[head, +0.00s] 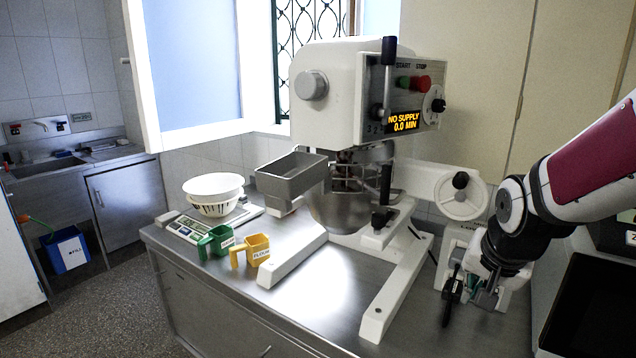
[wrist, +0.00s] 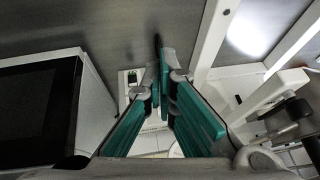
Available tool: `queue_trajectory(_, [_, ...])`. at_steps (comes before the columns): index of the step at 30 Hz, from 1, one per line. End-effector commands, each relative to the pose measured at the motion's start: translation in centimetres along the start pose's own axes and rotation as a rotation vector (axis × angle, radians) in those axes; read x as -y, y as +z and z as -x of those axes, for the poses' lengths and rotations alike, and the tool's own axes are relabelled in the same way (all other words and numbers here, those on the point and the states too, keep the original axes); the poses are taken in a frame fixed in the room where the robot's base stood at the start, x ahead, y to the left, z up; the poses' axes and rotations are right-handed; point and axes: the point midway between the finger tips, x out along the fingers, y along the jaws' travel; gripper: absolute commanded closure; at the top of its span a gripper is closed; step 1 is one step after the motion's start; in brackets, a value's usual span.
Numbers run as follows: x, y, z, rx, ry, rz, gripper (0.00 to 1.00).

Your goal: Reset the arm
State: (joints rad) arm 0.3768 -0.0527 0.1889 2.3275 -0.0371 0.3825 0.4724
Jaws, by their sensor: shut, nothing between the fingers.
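My arm comes in from the right in the head view, bent downward. My gripper (head: 478,292) hangs low over the right part of the steel table (head: 310,312), to the right of the mixer's white base leg. In the wrist view my gripper (wrist: 163,75) shows two teal-padded fingers that come together at the tips. It is shut and empty. Whether the fingertips touch the table cannot be told.
A large white mixer (head: 330,90) with a steel bowl stands mid-table. A dark-fronted appliance (head: 590,310) is close on the right. A green scoop (head: 215,243), a yellow scoop (head: 252,250) and a scale (head: 190,230) with white bowls sit at left.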

Motion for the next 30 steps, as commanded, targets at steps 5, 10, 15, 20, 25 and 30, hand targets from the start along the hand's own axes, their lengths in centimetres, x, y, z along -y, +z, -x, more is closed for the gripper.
queue_trajectory(5, [-0.1,4.5,6.8,0.023,0.008,0.19,1.0])
queue_trajectory(10, [-1.2,9.3,11.8,0.061,-0.006,0.36,1.0])
queue_trajectory(15, [-2.9,13.7,15.3,0.1,-0.037,0.503,1.0])
queue_trajectory(20, [-4.0,16.2,16.8,0.126,-0.061,0.585,1.0])
queue_trajectory(25, [-4.3,16.9,17.2,0.134,-0.068,0.607,1.0])
queue_trajectory(30, [-4.3,16.9,17.2,0.134,-0.068,0.607,1.0])
